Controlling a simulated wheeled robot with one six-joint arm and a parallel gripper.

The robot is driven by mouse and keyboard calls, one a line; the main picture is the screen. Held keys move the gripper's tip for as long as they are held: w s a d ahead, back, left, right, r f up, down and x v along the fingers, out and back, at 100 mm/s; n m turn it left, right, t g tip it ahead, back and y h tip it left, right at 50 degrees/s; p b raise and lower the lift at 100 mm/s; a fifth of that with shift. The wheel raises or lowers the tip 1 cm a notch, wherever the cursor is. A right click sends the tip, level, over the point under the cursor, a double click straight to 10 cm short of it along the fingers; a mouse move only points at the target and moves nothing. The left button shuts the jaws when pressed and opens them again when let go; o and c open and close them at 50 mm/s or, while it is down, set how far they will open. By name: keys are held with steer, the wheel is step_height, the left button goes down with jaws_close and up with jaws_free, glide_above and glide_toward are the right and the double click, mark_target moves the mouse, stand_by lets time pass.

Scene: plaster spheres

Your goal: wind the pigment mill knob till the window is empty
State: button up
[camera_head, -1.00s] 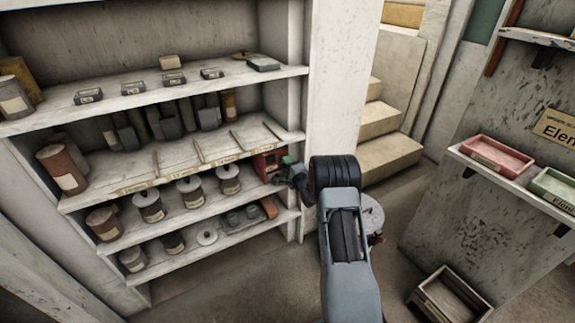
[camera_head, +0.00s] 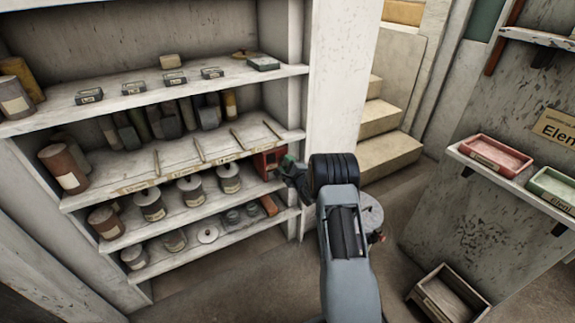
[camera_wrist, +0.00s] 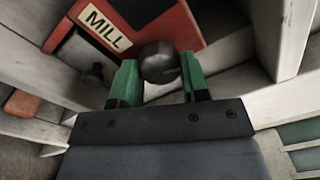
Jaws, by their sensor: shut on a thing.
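The pigment mill (camera_head: 268,161) is a red box at the right end of a middle shelf, beside the shelf upright. In the wrist view the mill (camera_wrist: 126,37) is tilted in the picture and bears a "MILL" label. Its dark round knob (camera_wrist: 160,62) sits between the green fingers of my gripper (camera_wrist: 160,79). The fingers are shut on the knob. In the head view my gripper (camera_head: 284,165) reaches the mill from the right, and my wrist hides part of that area.
Jars, tins and small labelled boxes fill the shelving (camera_head: 225,153) left of the mill. A pale upright (camera_head: 337,80) stands right of it. Red (camera_head: 495,156) and green (camera_head: 555,186) trays sit on a right-hand shelf. A wooden crate (camera_head: 421,297) lies on the floor.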

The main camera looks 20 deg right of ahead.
steer(key=o, duration=0.9)
steer(key=s, duration=0.4)
steer(key=s+d+p, duration=0.1)
steer(key=s, duration=0.4)
steer(key=s+p, duration=0.1)
steer(key=s, duration=0.3)
steer(key=shift+s+d+f, duration=0.15)
steer(key=shift+s+f, duration=0.1)
steer(key=shift+s, duration=0.1)
